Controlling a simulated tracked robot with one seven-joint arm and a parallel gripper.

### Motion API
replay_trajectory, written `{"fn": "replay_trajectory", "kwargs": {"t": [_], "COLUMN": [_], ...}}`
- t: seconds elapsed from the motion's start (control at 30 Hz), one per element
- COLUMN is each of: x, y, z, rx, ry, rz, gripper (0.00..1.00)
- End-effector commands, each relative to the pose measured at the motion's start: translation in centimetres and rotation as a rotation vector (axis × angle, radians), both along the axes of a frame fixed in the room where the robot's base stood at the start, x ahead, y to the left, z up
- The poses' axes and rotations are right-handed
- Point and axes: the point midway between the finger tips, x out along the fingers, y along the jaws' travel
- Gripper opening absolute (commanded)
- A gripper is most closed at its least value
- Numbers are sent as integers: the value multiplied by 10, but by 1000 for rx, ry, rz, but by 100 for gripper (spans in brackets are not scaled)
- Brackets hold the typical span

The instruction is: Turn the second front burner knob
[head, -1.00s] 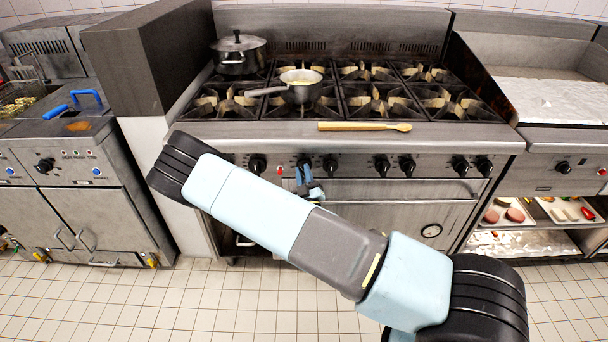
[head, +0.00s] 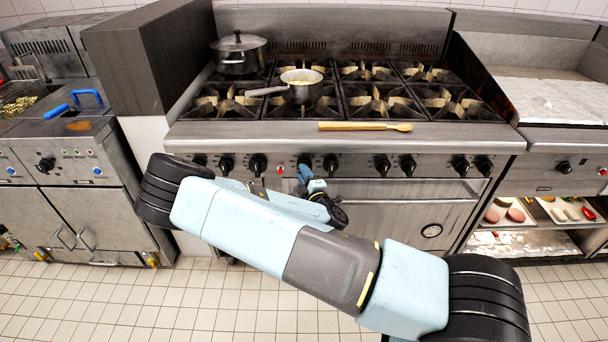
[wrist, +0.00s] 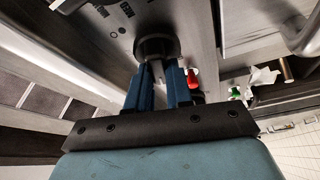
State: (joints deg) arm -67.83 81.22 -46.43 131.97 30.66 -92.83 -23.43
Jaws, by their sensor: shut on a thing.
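My gripper (head: 304,164) is at the stove's front panel, just right of the small red light. In the wrist view its two blue fingers (wrist: 156,72) are shut on a round black knob (wrist: 155,46), one on each side. In the head view the fingers mostly hide this knob, and I cannot read its angle. Other black knobs show along the panel, such as one on the left (head: 258,164) and one close on the right (head: 331,165). The red light (wrist: 193,77) is beside the fingers in the wrist view.
The oven door (head: 400,208) is below the panel. On the stove top are a lidded pot (head: 238,58), a saucepan (head: 301,90) with its handle to the left, and a wooden spoon (head: 360,126) near the front edge. A fryer (head: 70,190) stands left.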

Motion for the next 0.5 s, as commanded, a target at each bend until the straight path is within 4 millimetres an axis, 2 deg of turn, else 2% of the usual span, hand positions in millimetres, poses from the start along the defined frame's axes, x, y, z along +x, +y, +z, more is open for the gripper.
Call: {"fn": "replay_trajectory", "kwargs": {"t": [0.5], "x": [-1], "y": [5], "z": [-3], "rx": [-90], "ry": [9], "rz": [10], "gripper": [0]}}
